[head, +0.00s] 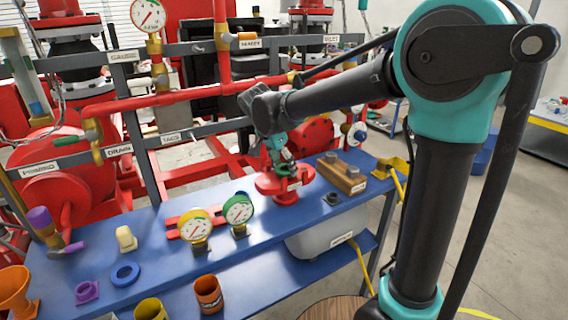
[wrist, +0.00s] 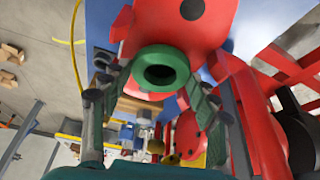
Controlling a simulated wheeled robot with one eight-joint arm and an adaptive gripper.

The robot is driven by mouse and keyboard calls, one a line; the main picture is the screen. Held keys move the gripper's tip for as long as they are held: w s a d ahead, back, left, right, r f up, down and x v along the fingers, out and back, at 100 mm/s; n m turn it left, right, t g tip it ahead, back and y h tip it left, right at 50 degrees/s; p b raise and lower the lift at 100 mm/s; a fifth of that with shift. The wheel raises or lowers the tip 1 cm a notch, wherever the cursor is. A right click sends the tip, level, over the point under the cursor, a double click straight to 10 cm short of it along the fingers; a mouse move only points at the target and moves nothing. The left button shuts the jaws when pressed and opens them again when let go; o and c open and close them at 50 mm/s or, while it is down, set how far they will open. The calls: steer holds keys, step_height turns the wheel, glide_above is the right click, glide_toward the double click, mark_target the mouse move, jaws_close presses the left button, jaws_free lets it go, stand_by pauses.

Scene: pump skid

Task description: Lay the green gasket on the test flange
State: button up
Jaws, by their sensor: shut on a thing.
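The green gasket (wrist: 160,70) is a thick ring with a dark centre hole, held between the two fingers of my gripper (wrist: 153,98) in the wrist view. The red test flange (wrist: 180,28) shows right beyond it, with a dark hole in its face. In the head view my gripper (head: 281,158) points down at the red test flange (head: 284,190), which stands on the blue bench. The gasket is small and partly hidden by my fingers there. It is at or just above the flange top; I cannot tell whether they touch.
Two dial gauges (head: 238,211) stand left of the flange. A wooden block with plugs (head: 342,174) and a small dark part (head: 333,199) lie to its right. A blue ring (head: 125,274) lies on the left of the bench (head: 165,265). Red pipework (head: 150,97) runs behind.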

steer(key=shift+f, duration=0.5)
steer(key=o, duration=1.2)
steer(key=shift+r, duration=0.1)
